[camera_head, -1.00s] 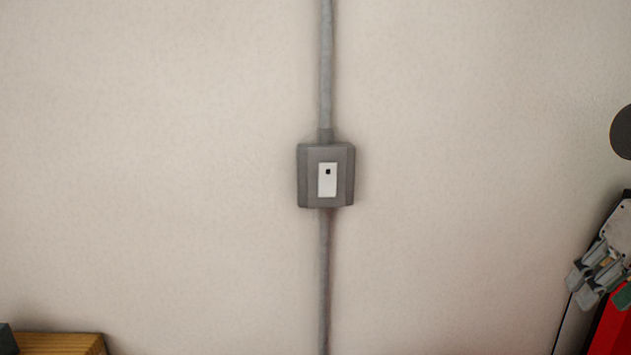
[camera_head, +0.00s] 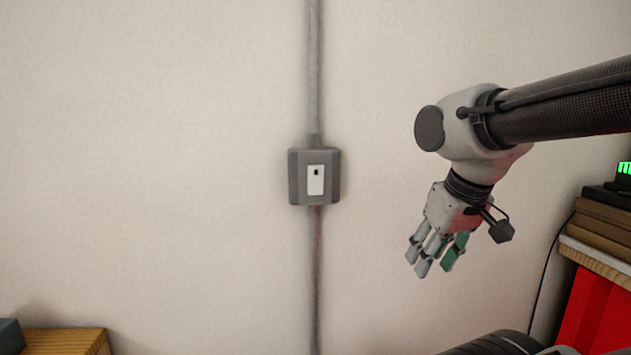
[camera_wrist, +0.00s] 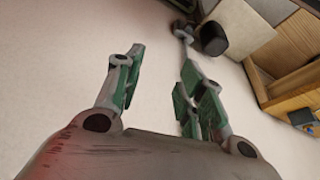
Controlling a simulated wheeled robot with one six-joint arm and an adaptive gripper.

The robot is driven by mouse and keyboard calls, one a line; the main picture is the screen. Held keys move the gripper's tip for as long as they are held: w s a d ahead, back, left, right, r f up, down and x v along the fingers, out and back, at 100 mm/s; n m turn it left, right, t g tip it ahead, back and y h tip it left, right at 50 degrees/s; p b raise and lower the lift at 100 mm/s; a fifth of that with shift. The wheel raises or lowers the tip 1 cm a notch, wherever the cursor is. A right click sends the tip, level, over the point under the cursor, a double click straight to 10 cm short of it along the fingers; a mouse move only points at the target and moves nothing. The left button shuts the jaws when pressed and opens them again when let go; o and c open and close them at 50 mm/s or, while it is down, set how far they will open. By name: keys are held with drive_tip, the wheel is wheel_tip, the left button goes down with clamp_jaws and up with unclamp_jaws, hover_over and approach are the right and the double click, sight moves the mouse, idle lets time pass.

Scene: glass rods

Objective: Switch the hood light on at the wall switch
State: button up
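The wall switch is a grey box (camera_head: 297,178) on a vertical grey conduit, left of centre in the head view. It has a pale switch plate (camera_head: 316,184) with a small dark mark near its top. My gripper (camera_head: 436,258) is to the right of the switch and lower, apart from it, with its fingers pointing down. In the wrist view my gripper (camera_wrist: 160,62) has its green-padded fingers spread, with only pale surface between them. The switch is not recognisable in the wrist view. The hood light is not in view.
A wooden block (camera_head: 62,342) and a dark box edge (camera_head: 10,336) sit at lower left. At right, stacked brown items (camera_head: 603,232) stand above a red panel (camera_head: 592,312). The wall between my gripper and the switch is clear.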

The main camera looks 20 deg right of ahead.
drive_tip(key=shift+a, duration=0.15)
drive_tip(key=c, duration=0.3)
drive_tip(key=shift+w+a, duration=0.15)
drive_tip(key=shift+a, duration=0.2)
drive_tip(key=c, duration=0.4)
drive_tip(key=a, duration=0.1)
drive_tip(key=w+a+n, duration=0.1)
drive_tip(key=a+n, duration=0.1)
drive_tip(key=shift+w+a+y, duration=0.25)
drive_tip(key=shift+y, duration=0.15)
clamp_jaws()
drive_tip(key=w+a+r+n, duration=0.5)
drive_tip(key=a+r+n, duration=0.7)
drive_tip(key=a+n, duration=0.2)
wheel_tip(320, 180, up, 10)
drive_tip(key=d+n+h, duration=0.1)
drive_tip(key=n, duration=1.6)
drive_tip(key=shift+w+d+f+n+h, duration=0.15)
drive_tip(key=shift+w+f+n+h, duration=0.05)
drive_tip(key=shift+n+h, duration=0.2)
